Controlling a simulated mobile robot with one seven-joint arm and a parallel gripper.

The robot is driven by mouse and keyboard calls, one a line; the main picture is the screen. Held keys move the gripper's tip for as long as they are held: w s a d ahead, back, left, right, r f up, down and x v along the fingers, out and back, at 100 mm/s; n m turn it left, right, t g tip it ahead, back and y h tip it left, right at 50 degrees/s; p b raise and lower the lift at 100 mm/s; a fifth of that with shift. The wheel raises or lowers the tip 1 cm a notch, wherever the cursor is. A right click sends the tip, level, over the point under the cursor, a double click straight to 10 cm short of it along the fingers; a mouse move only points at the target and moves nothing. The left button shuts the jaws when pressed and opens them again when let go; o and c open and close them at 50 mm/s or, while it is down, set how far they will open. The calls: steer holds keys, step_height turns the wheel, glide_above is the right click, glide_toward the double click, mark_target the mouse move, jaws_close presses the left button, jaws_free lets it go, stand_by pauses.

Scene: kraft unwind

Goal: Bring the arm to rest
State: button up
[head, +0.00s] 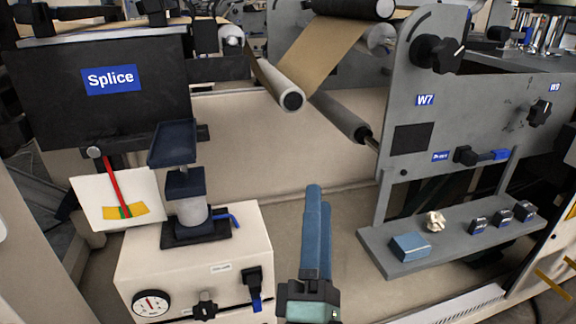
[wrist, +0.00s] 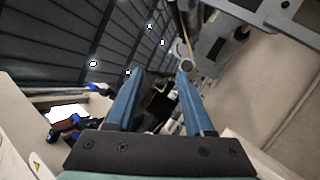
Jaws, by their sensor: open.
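My gripper (head: 319,196) rises from the bottom centre of the head view, with its two long blue fingers pointing up and seen nearly edge-on. In the wrist view my gripper (wrist: 160,76) shows both fingers apart, with nothing between them. It is open and empty. In the head view it stands in free space between the cream cabinet (head: 150,265) on the left and the grey shelf (head: 450,240) on the right, touching neither. The rest of my arm is out of view.
A dark Splice panel (head: 100,90) and a white dial plate with a red pointer (head: 112,185) stand at left. The grey W7 side plate (head: 425,130) is at right. Brown kraft web (head: 310,55) runs over rollers behind. A blue block (head: 410,247) lies on the shelf.

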steer(key=s+a+r+m+t+y+p, duration=0.1)
steer(key=s+r+m, duration=0.2)
steer(key=r+m, duration=0.55)
steer(key=s+a+r+m+t+y+p, duration=0.1)
steer(key=s+a+r+m, duration=0.3)
steer(key=r, duration=0.8)
steer(key=s+d+r+m+t+p, duration=0.1)
steer(key=s+r+m+t, duration=0.1)
steer(key=r+m, duration=0.75)
step_height(320, 180, up, 37)
steer(key=n+p, duration=0.1)
steer(key=p, duration=3.5)
steer(key=shift+n+g, duration=0.3)
